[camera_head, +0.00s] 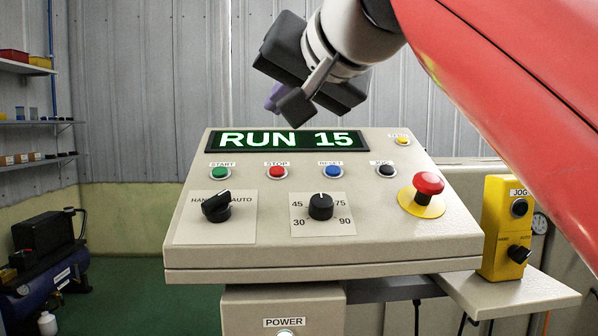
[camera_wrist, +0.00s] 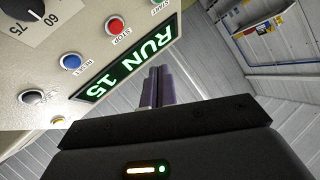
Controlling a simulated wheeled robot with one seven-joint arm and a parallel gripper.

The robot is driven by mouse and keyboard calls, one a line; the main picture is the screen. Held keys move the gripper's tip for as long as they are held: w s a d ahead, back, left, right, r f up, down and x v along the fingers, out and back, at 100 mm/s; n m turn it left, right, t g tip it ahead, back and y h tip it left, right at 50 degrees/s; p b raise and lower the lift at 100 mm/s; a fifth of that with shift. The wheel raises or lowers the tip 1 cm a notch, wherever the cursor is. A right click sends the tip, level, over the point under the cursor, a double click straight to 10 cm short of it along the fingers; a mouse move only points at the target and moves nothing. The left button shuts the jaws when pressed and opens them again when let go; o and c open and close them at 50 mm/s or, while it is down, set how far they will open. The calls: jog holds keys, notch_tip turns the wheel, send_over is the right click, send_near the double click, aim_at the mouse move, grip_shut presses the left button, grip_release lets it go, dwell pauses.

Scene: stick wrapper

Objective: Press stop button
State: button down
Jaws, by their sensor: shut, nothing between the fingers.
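The red STOP button (camera_head: 277,172) sits on the sloped control panel (camera_head: 300,257), between the green START button (camera_head: 219,172) and the blue RESET button (camera_head: 332,172). In the wrist view the STOP button (camera_wrist: 115,26) is at upper left, apart from the fingers. My gripper (camera_head: 275,100) is above the display (camera_head: 286,139), higher than the buttons and touching none of them. Its purple fingers (camera_wrist: 155,88) are together and empty. The display reads "RUN 15".
A red mushroom button (camera_head: 428,183) on a yellow base stands at the panel's right. A HAND/AUTO selector (camera_head: 216,206) and a numbered dial (camera_head: 321,207) lie below the button row. A yellow JOG box (camera_head: 507,228) stands beside the panel. Space above the buttons is clear.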

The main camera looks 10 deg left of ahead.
jog(key=w+f+b, duration=0.1)
jog(key=f, duration=0.1)
jog(key=w+f+b, duration=0.1)
jog(key=f+b, duration=0.1)
jog(key=w+f+b, duration=0.1)
jog(key=f+b, duration=0.1)
jog(key=shift+w+a+f, duration=0.2)
jog(key=shift+a+f, duration=0.15)
jog(key=shift+a, duration=0.05)
jog(key=shift+f, duration=0.1)
dwell(1.6)
jog(key=shift+w+f, duration=0.2)
jog(key=shift+f, duration=0.05)
jog(key=shift+w+a+f+b, duration=0.1)
jog(key=shift+w+f+b, duration=0.1)
jog(key=shift+f+b, duration=0.2)
dwell(0.8)
jog(key=shift+s+r+p, duration=0.4)
jog(key=shift+r+p, duration=0.3)
jog(key=shift+r, duration=0.05)
jog(key=r+p, duration=0.1)
jog(key=s+r+p, duration=0.1)
jog(key=r, duration=0.1)
jog(key=s+r+p, duration=0.1)
jog(key=p, duration=0.1)
jog(key=shift+s+d+r, duration=0.15)
jog(key=shift+d+r, duration=0.05)
jog(key=shift+d, duration=0.15)
